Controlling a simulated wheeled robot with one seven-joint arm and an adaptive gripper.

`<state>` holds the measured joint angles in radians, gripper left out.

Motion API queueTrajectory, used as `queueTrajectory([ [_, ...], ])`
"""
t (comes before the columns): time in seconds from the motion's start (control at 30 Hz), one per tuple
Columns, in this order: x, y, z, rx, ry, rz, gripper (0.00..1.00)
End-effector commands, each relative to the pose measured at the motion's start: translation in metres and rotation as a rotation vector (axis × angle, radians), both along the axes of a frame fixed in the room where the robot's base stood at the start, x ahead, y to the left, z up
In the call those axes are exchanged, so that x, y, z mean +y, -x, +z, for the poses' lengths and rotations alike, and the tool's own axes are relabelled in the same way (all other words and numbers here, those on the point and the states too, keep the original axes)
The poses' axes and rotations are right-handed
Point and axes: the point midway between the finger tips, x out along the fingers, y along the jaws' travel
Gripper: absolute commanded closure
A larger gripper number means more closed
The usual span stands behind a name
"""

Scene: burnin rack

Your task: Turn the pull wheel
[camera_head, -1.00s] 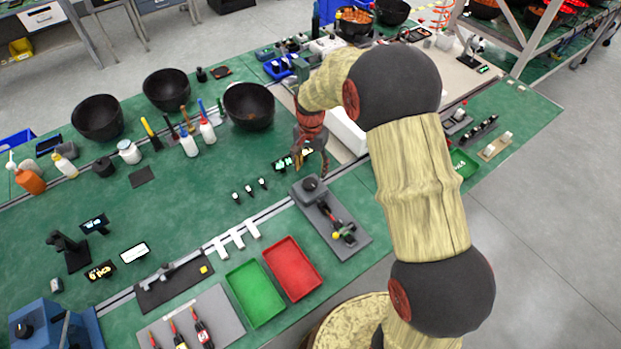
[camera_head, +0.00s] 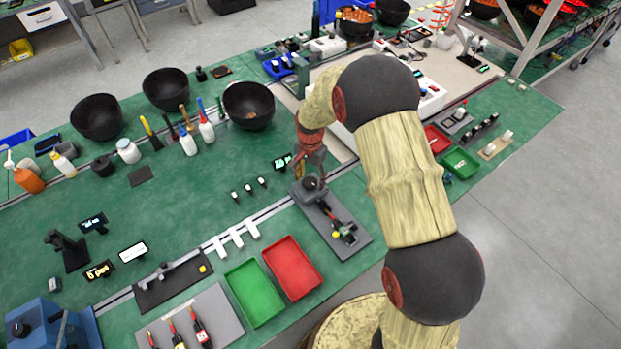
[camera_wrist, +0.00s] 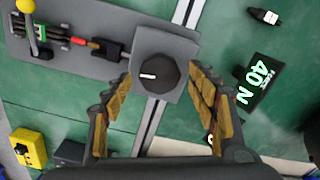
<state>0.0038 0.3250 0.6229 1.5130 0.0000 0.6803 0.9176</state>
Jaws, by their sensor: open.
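The pull wheel is a round black knob with a white mark (camera_wrist: 156,74), set on a grey block at one end of a grey fixture plate (camera_wrist: 75,52). In the head view the wheel (camera_head: 311,184) sits at the far end of the fixture (camera_head: 352,240). My gripper (camera_wrist: 160,88) is open in the wrist view, its yellow-brown fingers on either side of the wheel with gaps, not visibly touching it. In the head view my gripper (camera_head: 305,172) hangs just behind and over the wheel, partly covering it. A red and black part is clamped along the fixture (camera_wrist: 92,44).
A display reading 40 N (camera_wrist: 260,82) lies right of the wheel in the wrist view. Red (camera_head: 292,267) and green (camera_head: 254,292) trays lie near the fixture. Small black-and-white parts (camera_head: 248,188) stand left of my gripper. Open green mat (camera_head: 180,215) lies further left.

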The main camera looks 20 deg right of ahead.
Motion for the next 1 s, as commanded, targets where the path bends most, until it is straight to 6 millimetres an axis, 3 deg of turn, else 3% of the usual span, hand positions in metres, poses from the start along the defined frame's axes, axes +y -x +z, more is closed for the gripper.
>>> queueTrajectory([
  [0.2,0.0000,0.0000,0.0002,0.000,0.000,0.000,0.43],
  [1.0,0.0001,0.0001,0.0002,0.000,0.000,0.001,0.86],
])
